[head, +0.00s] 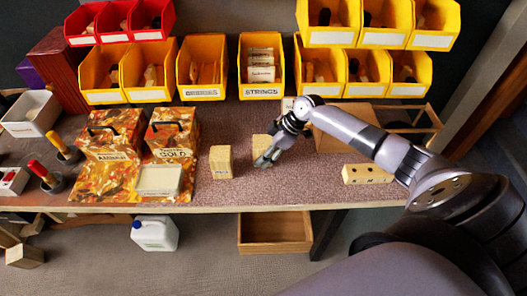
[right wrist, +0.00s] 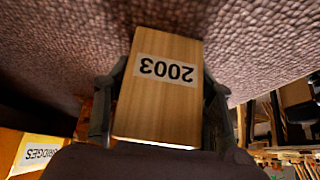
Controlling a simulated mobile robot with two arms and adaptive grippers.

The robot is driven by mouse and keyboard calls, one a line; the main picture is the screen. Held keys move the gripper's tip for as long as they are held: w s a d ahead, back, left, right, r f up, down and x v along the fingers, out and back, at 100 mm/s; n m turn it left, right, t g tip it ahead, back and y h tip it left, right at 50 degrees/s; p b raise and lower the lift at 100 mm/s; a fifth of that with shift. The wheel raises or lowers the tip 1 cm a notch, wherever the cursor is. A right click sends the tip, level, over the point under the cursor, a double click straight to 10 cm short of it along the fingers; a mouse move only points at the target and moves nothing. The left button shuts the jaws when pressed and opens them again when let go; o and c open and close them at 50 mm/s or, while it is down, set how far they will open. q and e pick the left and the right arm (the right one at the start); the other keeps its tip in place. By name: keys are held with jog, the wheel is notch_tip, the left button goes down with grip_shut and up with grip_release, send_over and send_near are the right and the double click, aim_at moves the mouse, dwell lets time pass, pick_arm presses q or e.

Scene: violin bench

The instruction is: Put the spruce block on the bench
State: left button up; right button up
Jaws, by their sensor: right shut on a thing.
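My right gripper (head: 265,160) is low over the bench (head: 300,180), near its middle. In the right wrist view the gripper (right wrist: 160,100) is shut on a pale spruce block (right wrist: 158,112) with a white "2003" label, one finger on each side. In the head view the spruce block (head: 260,143) shows partly behind the fingers. The bench surface is close to it, but I cannot tell whether they touch. A similar pale block (head: 221,162) stands on the bench just left of the gripper. My left gripper is not in view.
Two patterned boxes (head: 112,133) (head: 172,131) stand left. A block with holes (head: 368,174) lies right, and a wooden tray (head: 340,140) is behind my arm. Yellow bins (head: 260,68) line the back. The bench front between the pale block and the holed block is clear.

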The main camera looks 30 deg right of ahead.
jog(key=o, duration=1.3)
jog(key=shift+c, duration=0.2)
jog(key=shift+r, duration=0.15)
jog(key=b+v, duration=0.1)
jog(key=v, duration=1.1)
jog(key=shift+s+a, duration=0.1)
